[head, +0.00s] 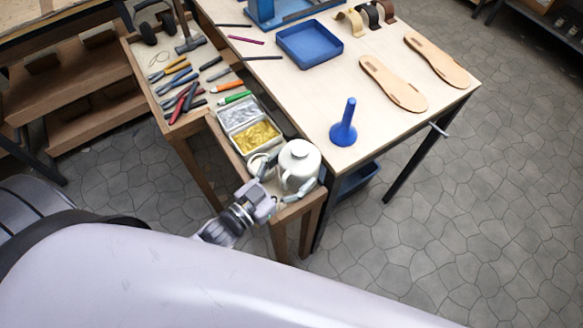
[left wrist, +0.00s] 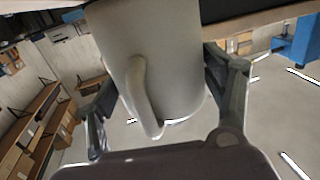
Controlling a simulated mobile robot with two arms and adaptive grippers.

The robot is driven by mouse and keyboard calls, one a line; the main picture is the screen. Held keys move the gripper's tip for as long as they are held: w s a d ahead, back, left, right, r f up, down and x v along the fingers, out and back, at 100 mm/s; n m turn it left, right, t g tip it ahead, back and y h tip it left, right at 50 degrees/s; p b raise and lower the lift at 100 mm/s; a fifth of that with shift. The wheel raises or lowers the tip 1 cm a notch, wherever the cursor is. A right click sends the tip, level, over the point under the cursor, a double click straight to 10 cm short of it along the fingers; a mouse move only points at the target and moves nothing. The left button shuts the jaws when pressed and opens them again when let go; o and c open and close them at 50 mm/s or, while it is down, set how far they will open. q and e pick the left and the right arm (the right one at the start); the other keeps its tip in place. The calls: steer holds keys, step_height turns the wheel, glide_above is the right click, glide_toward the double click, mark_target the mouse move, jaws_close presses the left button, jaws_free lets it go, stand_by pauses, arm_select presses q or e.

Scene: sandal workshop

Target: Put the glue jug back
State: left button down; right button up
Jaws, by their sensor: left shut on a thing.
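The glue jug (head: 299,160) is a white, rounded jug with a knob on top. It is upright at the near right end of the narrow wooden side bench (head: 231,152). I cannot tell whether its base touches the bench. My left gripper (head: 282,182) is shut around the jug's body, one finger on each side. In the left wrist view the jug (left wrist: 185,65) fills the middle, its handle facing the camera, between the fingers of my left gripper (left wrist: 165,105). My right gripper is not in view.
The worktable (head: 330,95) holds a blue funnel-shaped stand (head: 344,132), a blue tray (head: 308,44) and two sandal soles (head: 395,84). Hand tools lie farther left.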

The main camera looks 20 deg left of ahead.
arm_select(q)
steer(key=shift+f, duration=0.35)
steer(key=shift+c, duration=0.7)
jaws_free()
steer(key=shift+r, duration=0.2)
steer(key=shift+r+p, duration=0.3)
steer(key=shift+r, duration=0.15)
steer(key=b+v, duration=0.3)
steer(key=v, duration=0.9)
